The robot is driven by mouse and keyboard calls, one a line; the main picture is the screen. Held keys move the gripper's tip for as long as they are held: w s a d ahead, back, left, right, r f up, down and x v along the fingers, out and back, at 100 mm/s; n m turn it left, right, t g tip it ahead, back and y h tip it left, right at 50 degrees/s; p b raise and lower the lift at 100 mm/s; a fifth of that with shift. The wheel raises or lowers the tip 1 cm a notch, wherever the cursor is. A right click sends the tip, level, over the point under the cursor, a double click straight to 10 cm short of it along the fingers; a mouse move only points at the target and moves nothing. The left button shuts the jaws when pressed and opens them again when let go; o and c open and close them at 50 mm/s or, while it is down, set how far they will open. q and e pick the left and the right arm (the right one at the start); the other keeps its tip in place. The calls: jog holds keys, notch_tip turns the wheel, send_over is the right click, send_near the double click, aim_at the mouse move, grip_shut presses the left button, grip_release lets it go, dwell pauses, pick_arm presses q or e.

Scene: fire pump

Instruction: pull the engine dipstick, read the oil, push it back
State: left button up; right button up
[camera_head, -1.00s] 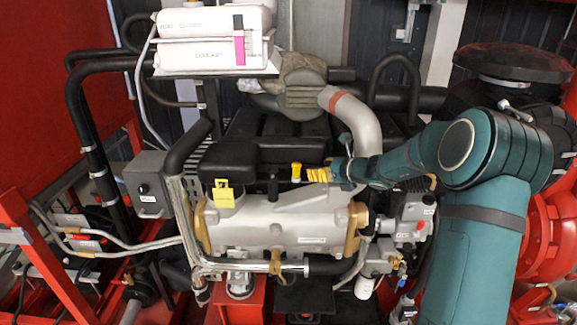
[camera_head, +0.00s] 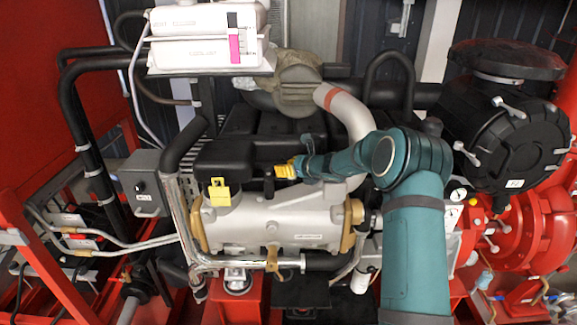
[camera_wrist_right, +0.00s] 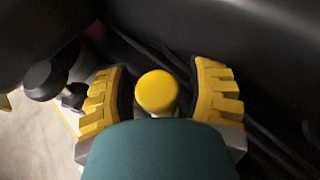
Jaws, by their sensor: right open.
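The dipstick's round yellow handle (camera_wrist_right: 157,92) shows in the right wrist view, between the two yellow ribbed fingers of my right gripper (camera_head: 285,171). The fingers are open, with a dark gap on either side of the handle, so they are not closed on it. In the head view the gripper reaches in from the right over the engine (camera_head: 270,215), and its fingers hide the handle. My left gripper is not in view.
A yellow tag-shaped part (camera_head: 219,191) sits left of the gripper. A black cover (camera_head: 228,160) and a silver pipe (camera_head: 346,112) with a red band stand close around it. A white coolant tank (camera_head: 200,53) is at the upper left; a grey box (camera_head: 143,183) is at the left.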

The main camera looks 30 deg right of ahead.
grip_shut()
jog(key=shift+w, duration=0.15)
jog(key=shift+f, duration=0.1)
